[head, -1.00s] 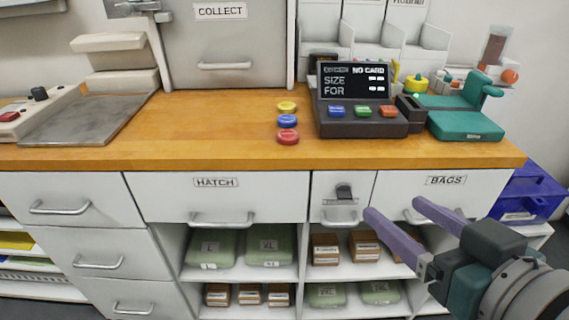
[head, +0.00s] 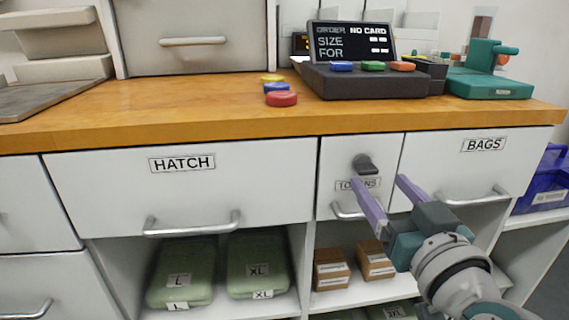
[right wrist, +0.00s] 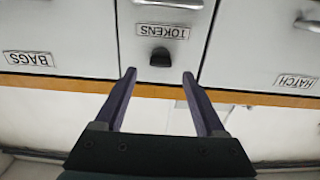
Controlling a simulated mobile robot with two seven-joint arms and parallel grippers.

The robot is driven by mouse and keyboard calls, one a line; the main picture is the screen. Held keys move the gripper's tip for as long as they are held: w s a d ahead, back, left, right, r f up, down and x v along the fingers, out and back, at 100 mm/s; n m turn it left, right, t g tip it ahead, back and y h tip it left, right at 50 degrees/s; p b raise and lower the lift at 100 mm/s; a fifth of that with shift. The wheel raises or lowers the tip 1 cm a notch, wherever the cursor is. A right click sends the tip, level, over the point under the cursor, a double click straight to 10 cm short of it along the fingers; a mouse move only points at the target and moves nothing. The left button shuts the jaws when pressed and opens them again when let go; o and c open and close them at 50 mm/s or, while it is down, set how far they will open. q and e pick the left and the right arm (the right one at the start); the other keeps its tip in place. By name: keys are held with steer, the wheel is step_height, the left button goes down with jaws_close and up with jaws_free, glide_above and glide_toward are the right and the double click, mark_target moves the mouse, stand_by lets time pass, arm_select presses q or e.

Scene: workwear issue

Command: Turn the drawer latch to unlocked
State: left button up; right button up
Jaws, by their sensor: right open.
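The dark drawer latch (head: 365,163) sits on the small white tokens drawer (head: 332,160), above its label and handle. It also shows in the right wrist view (right wrist: 160,57), between and beyond the fingertips. My right gripper (head: 382,186) is open, its two purple fingers pointing at the tokens drawer. In the right wrist view the gripper (right wrist: 159,74) is empty, with the latch centred between its fingers and apart from both. One finger covers part of the tokens label in the head view. My left gripper is not in view.
The hatch drawer (head: 100,200) is left of the tokens drawer and the bags drawer (head: 440,165) right. Above is the wooden counter (head: 180,110) with coloured discs (head: 281,98) and a dark terminal (head: 360,80) reading "NO CARD". Open shelves with green packs (head: 182,272) lie below.

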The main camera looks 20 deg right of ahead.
mark_target(370, 172)
steer(key=shift+b+x, duration=0.45)
steer(key=shift+x, duration=1.85)
steer(key=shift+c, duration=0.4)
jaws_close()
